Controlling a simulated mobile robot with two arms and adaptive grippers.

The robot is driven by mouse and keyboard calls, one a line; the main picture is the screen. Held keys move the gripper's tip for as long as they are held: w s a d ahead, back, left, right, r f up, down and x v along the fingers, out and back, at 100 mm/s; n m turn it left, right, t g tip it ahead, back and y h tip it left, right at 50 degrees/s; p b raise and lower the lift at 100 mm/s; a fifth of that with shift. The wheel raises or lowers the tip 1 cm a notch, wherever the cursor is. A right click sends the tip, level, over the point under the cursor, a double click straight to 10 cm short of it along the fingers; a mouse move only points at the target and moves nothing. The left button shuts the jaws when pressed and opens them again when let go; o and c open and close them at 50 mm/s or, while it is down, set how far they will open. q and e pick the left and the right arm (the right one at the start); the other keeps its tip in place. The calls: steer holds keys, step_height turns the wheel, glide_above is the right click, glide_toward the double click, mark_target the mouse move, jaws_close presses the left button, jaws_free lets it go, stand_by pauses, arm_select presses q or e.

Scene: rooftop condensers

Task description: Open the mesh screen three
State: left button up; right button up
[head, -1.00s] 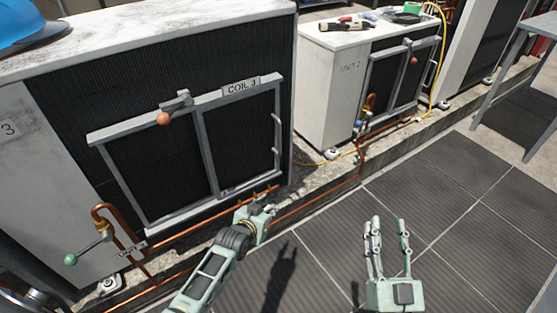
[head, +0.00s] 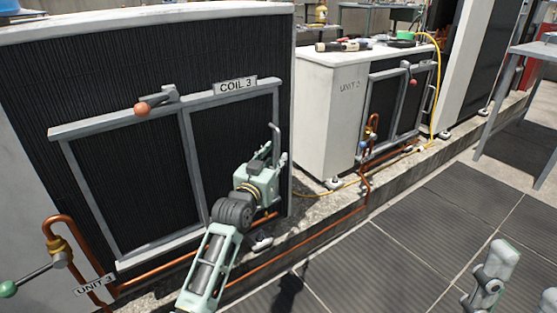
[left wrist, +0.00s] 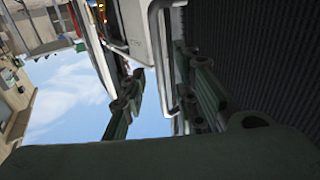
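The mesh screen three (head: 190,160) is a grey-framed panel on the black coil face under the "COIL 3" label (head: 235,86). Its frame sits flat against the face. A latch with an orange-red knob (head: 142,109) is on its top rail. An upright grey bar handle (head: 275,138) is at its right side. My left gripper (head: 279,158) is at this handle; in the left wrist view its fingers (left wrist: 160,103) are apart, with the grey handle bar (left wrist: 157,60) between them. Contact cannot be told. My right gripper (head: 490,278) shows partly at lower right; its opening is unclear.
Copper pipes (head: 300,252) run low along the concrete ledge beneath the screen. A green-knobbed valve lever (head: 30,275) sticks out at lower left. Unit 2 (head: 330,115), with tools on top, stands beyond to the right.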

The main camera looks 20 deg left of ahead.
mark_target(278, 155)
arm_select(q)
steer(key=shift+w+d+b, duration=0.1)
steer(key=shift+w+b, duration=0.4)
steer(key=shift+w, duration=1.15)
jaws_close()
